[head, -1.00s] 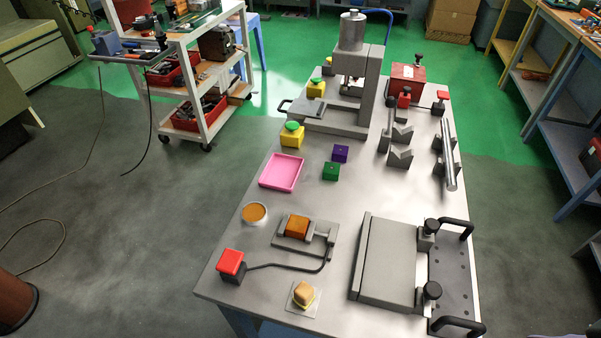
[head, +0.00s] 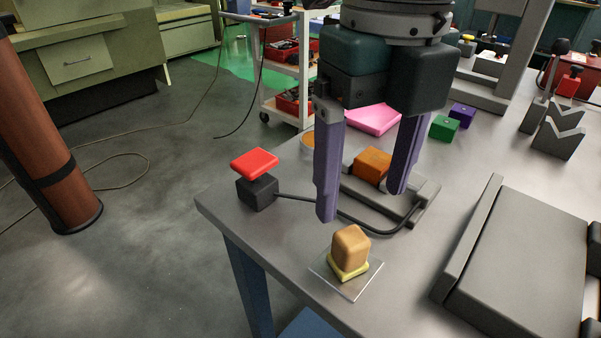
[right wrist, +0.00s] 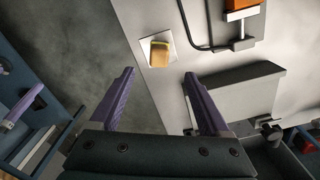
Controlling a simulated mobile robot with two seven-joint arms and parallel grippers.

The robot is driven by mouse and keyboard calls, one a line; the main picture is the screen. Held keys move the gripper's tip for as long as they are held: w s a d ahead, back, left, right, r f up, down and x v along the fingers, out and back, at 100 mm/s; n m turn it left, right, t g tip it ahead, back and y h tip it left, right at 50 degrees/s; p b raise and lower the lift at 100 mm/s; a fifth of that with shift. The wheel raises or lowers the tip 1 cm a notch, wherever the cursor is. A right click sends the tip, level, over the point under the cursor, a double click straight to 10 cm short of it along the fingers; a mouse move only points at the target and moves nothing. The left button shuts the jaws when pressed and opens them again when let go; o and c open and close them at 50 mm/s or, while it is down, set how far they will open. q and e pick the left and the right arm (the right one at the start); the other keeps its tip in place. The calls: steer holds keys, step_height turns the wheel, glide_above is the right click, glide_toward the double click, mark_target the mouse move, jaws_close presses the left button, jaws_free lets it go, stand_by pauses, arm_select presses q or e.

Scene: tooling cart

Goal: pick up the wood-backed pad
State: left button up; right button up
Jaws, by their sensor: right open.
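The wood-backed pad is a tan wooden block (head: 350,240) on a yellow base, standing on a thin clear or pale square sheet near the table's front edge. It also shows in the right wrist view (right wrist: 158,53), ahead of the fingers. My right gripper (head: 362,204) hangs over the table with its two purple fingers wide apart and empty. In the head view its fingertips appear above and behind the pad, apart from it. In the right wrist view the open fingers (right wrist: 159,75) point towards the pad.
A red-topped button box (head: 256,178) stands left of the pad. A fixture with an orange block (head: 372,164) sits behind it, partly hidden by my fingers. A large grey plate (head: 525,255) lies to the right. A pink tray (head: 372,118) is farther back.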

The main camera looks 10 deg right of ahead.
mark_target(353, 236)
step_height(353, 236, down, 9)
steer(key=shift+a+f+b, duration=0.1)
steer(key=shift+f+b, duration=0.1)
steer(key=shift+b, duration=0.2)
steer(key=shift+w, duration=0.1)
jaws_close()
stand_by(0.5)
